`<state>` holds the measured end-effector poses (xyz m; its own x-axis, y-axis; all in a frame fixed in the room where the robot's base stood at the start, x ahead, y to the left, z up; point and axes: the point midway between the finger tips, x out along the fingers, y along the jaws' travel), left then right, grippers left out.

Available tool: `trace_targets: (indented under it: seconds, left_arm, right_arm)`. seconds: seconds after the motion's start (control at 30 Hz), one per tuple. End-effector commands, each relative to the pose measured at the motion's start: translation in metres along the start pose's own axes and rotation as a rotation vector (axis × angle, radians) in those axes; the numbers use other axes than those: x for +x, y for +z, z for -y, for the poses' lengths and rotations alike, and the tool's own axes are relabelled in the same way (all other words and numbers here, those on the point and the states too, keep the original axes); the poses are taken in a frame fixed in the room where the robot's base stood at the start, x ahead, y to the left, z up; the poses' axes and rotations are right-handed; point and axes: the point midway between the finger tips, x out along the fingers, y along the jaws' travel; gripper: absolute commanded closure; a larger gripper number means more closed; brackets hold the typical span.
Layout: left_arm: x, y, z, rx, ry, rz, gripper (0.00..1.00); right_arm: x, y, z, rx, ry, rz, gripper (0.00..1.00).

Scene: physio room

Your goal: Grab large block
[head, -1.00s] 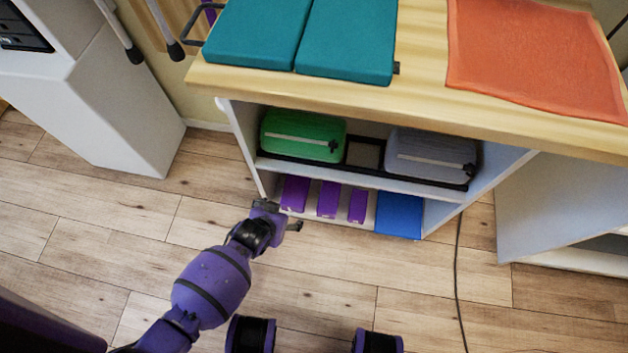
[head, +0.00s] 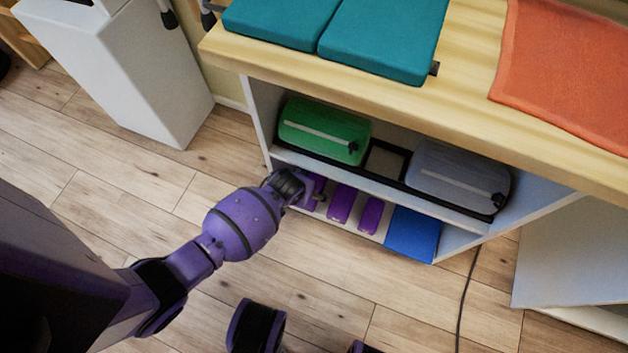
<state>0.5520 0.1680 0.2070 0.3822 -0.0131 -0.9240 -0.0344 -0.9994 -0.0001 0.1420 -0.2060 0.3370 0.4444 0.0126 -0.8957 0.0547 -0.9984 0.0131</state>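Three purple blocks stand in a row on the bottom shelf of the cabinet. The left block (head: 315,184) is partly hidden by my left gripper; the middle block (head: 342,203) and the right block (head: 371,215) show clearly. The left one looks widest. My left gripper (head: 316,198) is at the shelf's front left, right at the left block. One dark finger shows beside the block; the other is hidden, so I cannot tell whether it grips or touches the block. My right gripper is not in view.
A flat blue item (head: 413,233) lies right of the blocks. The shelf above holds a green case (head: 325,130) and a grey case (head: 458,178). The wooden top (head: 450,75) overhangs the shelves. A cable (head: 467,300) runs over the floor; the floor in front is clear.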

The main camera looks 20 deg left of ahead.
Motion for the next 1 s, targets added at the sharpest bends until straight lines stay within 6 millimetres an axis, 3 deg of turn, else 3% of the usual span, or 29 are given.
trace_targets:
  seconds: [0.27,0.53,0.77,1.0]
  left_arm:
    - [0.010,-0.016,0.000,0.000,0.000,0.000,0.16]
    - [0.055,-0.012,0.000,0.000,-0.001,0.004,0.16]
    - [0.056,-0.015,0.000,0.000,0.000,0.000,0.16]
    - [0.055,-0.015,0.000,0.000,0.000,0.000,0.43]
  right_arm:
    - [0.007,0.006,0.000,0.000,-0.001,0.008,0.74]
    - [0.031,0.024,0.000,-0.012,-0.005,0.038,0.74]
    - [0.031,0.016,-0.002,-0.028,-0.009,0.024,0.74]
    - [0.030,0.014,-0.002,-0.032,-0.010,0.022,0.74]
